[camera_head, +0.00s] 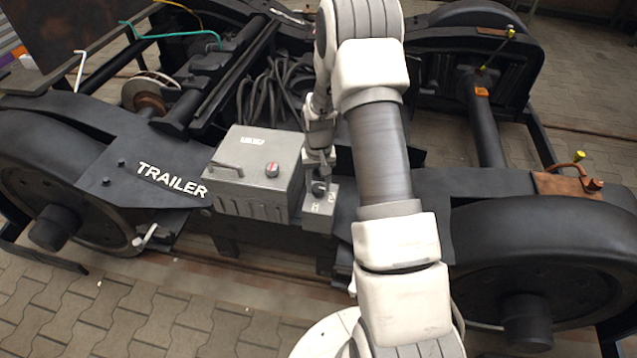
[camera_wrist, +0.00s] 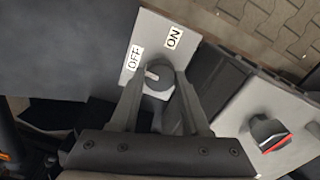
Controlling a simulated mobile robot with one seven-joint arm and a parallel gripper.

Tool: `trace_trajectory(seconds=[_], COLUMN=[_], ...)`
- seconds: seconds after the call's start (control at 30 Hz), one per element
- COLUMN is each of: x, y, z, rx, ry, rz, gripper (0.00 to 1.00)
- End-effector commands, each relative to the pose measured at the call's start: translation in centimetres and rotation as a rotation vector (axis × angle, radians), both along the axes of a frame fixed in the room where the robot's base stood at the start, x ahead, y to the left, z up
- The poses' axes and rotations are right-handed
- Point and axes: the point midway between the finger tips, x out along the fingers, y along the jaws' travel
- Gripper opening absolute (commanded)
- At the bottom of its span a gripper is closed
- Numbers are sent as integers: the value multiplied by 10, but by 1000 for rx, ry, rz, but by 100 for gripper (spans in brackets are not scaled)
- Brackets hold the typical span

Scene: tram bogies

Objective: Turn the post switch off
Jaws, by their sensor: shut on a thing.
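The post switch is a small grey box (camera_head: 318,222) right of the larger grey cabinet in the head view. In the wrist view its plate (camera_wrist: 150,38) carries an OFF label (camera_wrist: 133,58) and an ON label (camera_wrist: 174,38). A dark round knob (camera_wrist: 159,83) with a pale pointer mark sits on the plate. The mark lies towards the OFF side. My gripper (camera_wrist: 159,80) has one finger on each side of the knob and is shut on it. In the head view, my gripper (camera_head: 319,183) is over the box and partly hides the knob.
The grey cabinet (camera_head: 255,172) with a handle and a red-marked knob (camera_head: 272,169) stands close on the left. It also shows in the wrist view (camera_wrist: 285,120). The dark bogie frame with the TRAILER label (camera_head: 172,180) and large wheels surround the box. Paved floor lies in front.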

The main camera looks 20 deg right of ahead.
Motion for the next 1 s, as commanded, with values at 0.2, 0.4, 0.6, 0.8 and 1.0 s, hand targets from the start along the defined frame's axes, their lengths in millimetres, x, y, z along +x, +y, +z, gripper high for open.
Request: trace_trajectory(seconds=[0.2, 0.4, 0.6, 0.8, 1.0], x=[0, 0, 0, 0, 0], y=[0, 0, 0, 0, 0], z=[0, 0, 0, 0, 0], rx=[0, 1, 0, 0, 0], ry=[0, 0, 0, 0, 0], rz=[77, 106, 111, 111, 110], gripper=[0, 0, 0, 48, 76])
